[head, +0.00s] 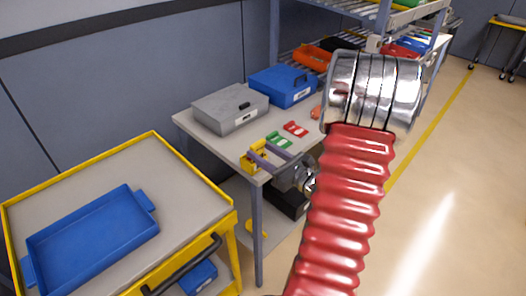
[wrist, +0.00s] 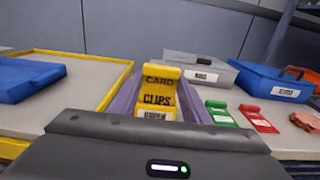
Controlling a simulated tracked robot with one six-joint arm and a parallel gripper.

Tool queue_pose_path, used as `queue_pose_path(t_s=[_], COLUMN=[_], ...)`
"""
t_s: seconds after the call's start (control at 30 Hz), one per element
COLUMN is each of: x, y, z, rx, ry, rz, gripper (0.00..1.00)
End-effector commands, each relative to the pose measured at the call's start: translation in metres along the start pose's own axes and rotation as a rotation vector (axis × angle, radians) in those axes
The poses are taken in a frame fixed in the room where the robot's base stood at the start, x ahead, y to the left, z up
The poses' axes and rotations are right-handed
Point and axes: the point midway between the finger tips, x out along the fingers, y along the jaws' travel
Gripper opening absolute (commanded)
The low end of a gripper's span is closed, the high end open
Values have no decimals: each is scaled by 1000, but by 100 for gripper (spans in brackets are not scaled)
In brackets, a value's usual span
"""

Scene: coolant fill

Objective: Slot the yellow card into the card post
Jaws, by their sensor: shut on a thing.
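The yellow card (wrist: 160,113) is between the two purple fingers of my gripper (wrist: 158,92), which are shut on it. A white label shows at its near end. Yellow surfaces lettered "CARD CLIPS" show just beyond the label; I cannot tell whether they belong to the card or to a separate yellow piece behind it. In the head view my gripper (head: 267,154) is at the near left corner of the grey table, with yellow (head: 252,160) at its tips. I cannot make out a card post in either view.
Green (head: 278,140) and red (head: 295,129) cards lie on the table (head: 205,137). Grey (head: 230,108) and blue (head: 283,86) cases stand behind them. A yellow-edged cart (head: 185,185) with a blue tray (head: 92,235) is at left.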

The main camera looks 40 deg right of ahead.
Motion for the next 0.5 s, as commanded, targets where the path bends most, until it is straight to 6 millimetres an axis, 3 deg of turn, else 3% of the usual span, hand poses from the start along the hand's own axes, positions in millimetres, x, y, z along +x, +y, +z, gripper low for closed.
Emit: queue_pose_path(t_s=[0.5], x=[0], y=[0], z=[-9], rx=[1], ry=[-1], rz=[0], gripper=[22])
